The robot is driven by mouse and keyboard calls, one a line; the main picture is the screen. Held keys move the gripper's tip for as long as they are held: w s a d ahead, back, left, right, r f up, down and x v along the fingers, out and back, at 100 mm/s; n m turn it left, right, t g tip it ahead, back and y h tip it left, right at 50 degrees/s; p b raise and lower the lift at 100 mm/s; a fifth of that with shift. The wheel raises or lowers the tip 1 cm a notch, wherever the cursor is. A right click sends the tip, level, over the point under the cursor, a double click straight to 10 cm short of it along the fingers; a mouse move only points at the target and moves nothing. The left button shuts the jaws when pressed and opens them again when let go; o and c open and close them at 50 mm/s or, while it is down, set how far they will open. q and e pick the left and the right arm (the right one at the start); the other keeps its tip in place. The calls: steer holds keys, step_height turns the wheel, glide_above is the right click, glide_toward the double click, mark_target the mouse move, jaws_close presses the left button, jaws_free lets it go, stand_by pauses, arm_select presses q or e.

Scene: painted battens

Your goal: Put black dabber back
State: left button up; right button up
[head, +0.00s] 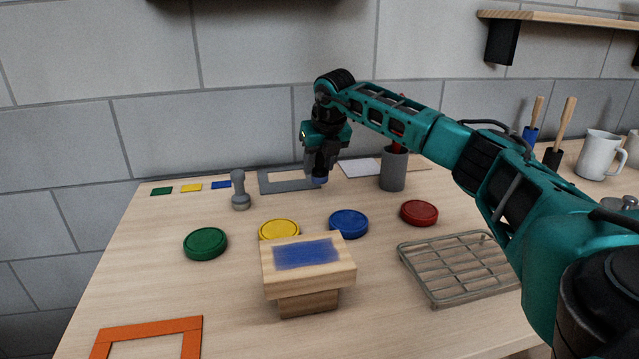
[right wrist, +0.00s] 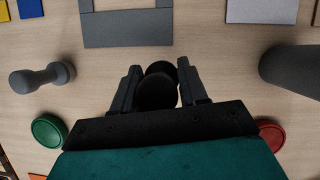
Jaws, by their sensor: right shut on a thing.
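My right gripper (head: 321,165) is shut on the black dabber (right wrist: 157,92) and holds it between the fingers. The right gripper also shows in the right wrist view (right wrist: 160,82). A grey dabber-shaped piece (head: 240,192) stands upright left of the frame. The left gripper is not in view.
Green (head: 205,244), yellow (head: 279,230), blue (head: 348,223) and red (head: 419,213) round pads lie in front. A blue-painted wooden block (head: 340,269) is nearer. A grey cup (head: 393,172), wire rack (head: 429,287) and orange frame (head: 191,344) stand around.

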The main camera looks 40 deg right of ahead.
mark_target(321, 169)
steer(key=shift+f, duration=2.1)
steer(key=shift+f, duration=0.2)
steer(key=o, duration=1.1)
steer(key=shift+c, duration=0.2)
steer(key=shift+r, duration=0.1)
steer(key=shift+r, duration=0.25)
steer(key=v, duration=1.2)
